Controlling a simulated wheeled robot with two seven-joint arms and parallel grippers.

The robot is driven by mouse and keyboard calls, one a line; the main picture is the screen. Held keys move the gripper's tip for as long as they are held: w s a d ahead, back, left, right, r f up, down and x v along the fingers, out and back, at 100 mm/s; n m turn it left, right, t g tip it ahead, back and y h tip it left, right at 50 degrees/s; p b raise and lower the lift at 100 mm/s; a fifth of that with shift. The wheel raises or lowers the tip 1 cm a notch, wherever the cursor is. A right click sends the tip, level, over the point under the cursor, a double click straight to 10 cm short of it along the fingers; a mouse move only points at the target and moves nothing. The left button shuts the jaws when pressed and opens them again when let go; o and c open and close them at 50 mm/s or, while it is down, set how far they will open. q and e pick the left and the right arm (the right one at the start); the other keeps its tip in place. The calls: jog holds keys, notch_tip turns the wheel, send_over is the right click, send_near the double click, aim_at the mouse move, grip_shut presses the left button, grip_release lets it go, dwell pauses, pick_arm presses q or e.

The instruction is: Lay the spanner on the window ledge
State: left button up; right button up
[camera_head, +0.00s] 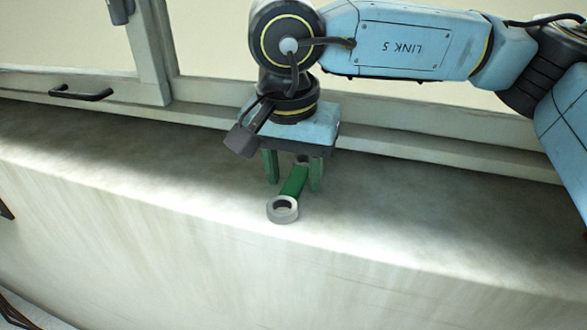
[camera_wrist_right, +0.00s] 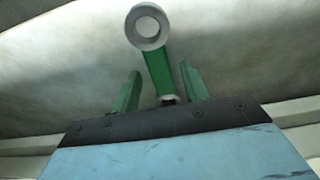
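The spanner has a grey ring end and a green handle (camera_head: 293,182). It appears to lie on the pale window ledge (camera_head: 400,215), its ring end towards the ledge's front edge. My right gripper (camera_head: 294,186) is above the ledge, pointing down, with its two green fingers on either side of the handle. In the right wrist view, the spanner (camera_wrist_right: 158,72) runs between the fingers of the gripper (camera_wrist_right: 160,70), with a gap on each side. The spanner's far end is partly hidden by the gripper. My left gripper is not in view.
The window frame (camera_head: 150,60) rises behind the ledge, with a black handle (camera_head: 80,93) at the left. The ledge is clear to both sides of the spanner. Its rounded front edge drops to a pale wall below.

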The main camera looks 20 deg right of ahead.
aim_at(289, 190)
notch_tip(289, 190, up, 12)
jog(key=s+a, duration=0.1)
jog(key=shift+s+b, duration=0.25)
jog(key=shift+b, duration=0.15)
dwell(0.4)
